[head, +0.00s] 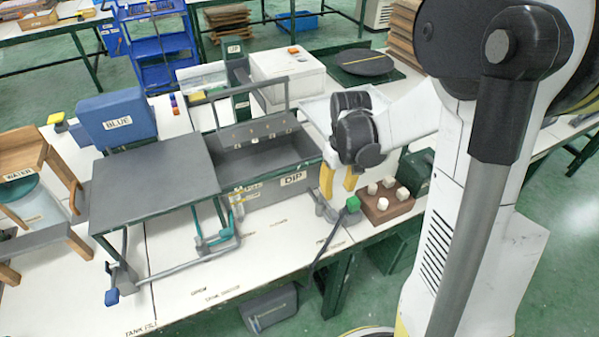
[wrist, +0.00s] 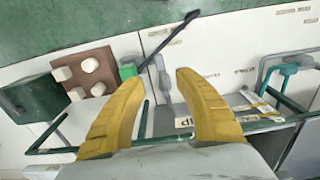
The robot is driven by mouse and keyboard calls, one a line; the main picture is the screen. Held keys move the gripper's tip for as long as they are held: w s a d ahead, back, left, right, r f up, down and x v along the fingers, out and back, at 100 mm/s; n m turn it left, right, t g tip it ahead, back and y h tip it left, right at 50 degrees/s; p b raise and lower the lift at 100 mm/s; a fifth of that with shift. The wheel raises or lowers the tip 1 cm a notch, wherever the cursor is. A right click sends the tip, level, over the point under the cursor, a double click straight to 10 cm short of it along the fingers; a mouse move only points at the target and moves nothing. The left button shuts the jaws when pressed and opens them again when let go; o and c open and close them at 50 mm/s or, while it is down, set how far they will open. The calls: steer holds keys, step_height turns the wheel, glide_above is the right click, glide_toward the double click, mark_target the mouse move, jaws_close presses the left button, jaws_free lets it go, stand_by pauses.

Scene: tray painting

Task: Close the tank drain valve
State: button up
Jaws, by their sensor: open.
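The grey tank marked DIP (head: 262,186) stands on the white bench. At its right front corner are a grey fitting (head: 325,208), a green block (head: 352,204) and a long black lever (head: 326,246) slanting over the bench's front edge. The green block (wrist: 127,71) and lever (wrist: 176,40) show beyond my fingertips in the wrist view. I cannot tell for certain which part is the drain valve. My gripper (head: 338,188) points down near that corner, its yellow fingers spread and empty; it also fills the lower wrist view (wrist: 160,84). It hides part of the fitting.
A brown block with pale knobs (head: 382,214) sits right of the green block. Left are a grey panel (head: 150,183), teal pipework (head: 213,241) and a blue knob (head: 112,297). The bench front is mostly clear; a grey bin (head: 270,308) is below it.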

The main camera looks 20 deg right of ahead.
mark_target(334, 213)
steer(key=shift+w+d+f, duration=0.1)
steer(key=shift+w+f, duration=0.25)
steer(key=shift+f, duration=0.4)
step_height(334, 213, down, 10)
steer(key=b, duration=0.4)
steer(key=shift+s, duration=0.15)
jaws_close()
